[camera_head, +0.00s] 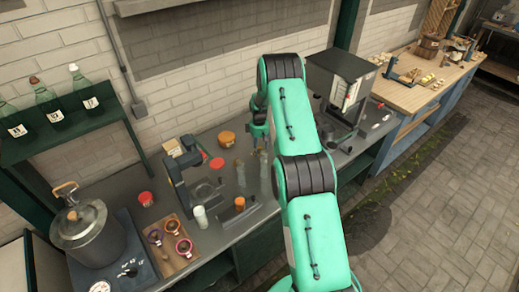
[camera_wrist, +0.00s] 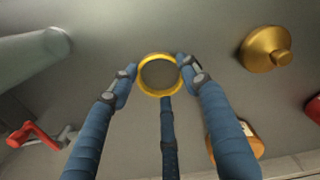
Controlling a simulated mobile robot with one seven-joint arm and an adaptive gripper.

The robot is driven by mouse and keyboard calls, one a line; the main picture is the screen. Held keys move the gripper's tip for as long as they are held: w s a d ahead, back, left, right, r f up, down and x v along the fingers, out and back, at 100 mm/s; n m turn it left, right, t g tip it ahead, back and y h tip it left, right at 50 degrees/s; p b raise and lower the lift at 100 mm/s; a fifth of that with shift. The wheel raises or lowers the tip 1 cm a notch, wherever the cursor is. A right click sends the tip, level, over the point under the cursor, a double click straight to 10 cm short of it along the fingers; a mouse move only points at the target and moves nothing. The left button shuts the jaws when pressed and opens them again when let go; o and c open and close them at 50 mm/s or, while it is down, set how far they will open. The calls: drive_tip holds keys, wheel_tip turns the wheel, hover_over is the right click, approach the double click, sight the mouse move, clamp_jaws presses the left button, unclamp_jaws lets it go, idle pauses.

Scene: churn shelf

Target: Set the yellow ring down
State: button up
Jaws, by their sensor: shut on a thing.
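The yellow ring (camera_wrist: 158,94) shows in the wrist view between the fingertips of my gripper (camera_wrist: 157,68). In the head view, my gripper (camera_head: 258,137) is over the grey workbench (camera_head: 228,222), near the wall and partly hidden by my arm. The ring cannot be made out in that view.
In the wrist view, a brass knobbed piece (camera_wrist: 265,50) lies right, a pale cylinder (camera_wrist: 30,47) upper left, and a red-handled part (camera_wrist: 35,132) lower left. In the head view, a dark stand (camera_head: 180,180), an orange-lidded jar (camera_head: 226,139) and glass tubes crowd the bench left of my arm.

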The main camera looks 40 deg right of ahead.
drive_tip(key=shift+f, duration=0.2)
drive_tip(key=o, duration=0.7)
drive_tip(key=shift+o, duration=0.2)
drive_tip(key=shift+r, duration=0.2)
wheel_tip(320, 180, up, 12)
drive_tip(key=b, duration=0.1)
idle(0.5)
